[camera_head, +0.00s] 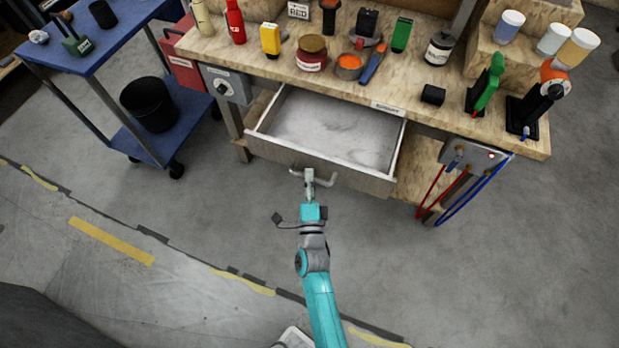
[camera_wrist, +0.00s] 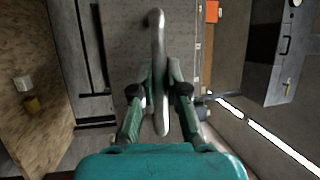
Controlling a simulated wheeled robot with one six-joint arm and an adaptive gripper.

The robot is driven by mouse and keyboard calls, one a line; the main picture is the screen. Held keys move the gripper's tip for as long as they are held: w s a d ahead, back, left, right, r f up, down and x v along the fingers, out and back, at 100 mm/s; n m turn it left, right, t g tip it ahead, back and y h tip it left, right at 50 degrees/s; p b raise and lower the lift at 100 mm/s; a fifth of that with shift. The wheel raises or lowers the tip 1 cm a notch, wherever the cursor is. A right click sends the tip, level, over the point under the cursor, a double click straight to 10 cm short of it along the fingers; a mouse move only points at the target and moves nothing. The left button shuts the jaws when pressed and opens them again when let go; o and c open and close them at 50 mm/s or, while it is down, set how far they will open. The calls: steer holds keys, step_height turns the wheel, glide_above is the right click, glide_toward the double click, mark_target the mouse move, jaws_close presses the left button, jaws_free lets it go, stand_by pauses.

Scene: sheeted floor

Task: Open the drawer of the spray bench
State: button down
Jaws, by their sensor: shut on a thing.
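The bench drawer (camera_head: 330,135) stands pulled out from under the wooden bench top (camera_head: 385,92), and its inside looks empty. Its grey front panel (camera_head: 262,149) carries a metal bar handle (camera_head: 325,182) near the middle. My gripper (camera_head: 309,178) is at the handle, reaching up from the lower part of the head view. In the wrist view the fingers (camera_wrist: 160,92) stand on both sides of the handle (camera_wrist: 157,45) and are shut on it. The exact contact points are partly hidden.
A blue cart (camera_head: 108,28) with a black bin (camera_head: 150,104) stands at left. Red and blue hoses (camera_head: 470,195) hang at right. The floor before the drawer is clear.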

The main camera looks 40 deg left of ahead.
steer(key=c, duration=1.2)
jaws_free()
steer(key=v, duration=1.2)
steer(key=shift+f, duration=0.1)
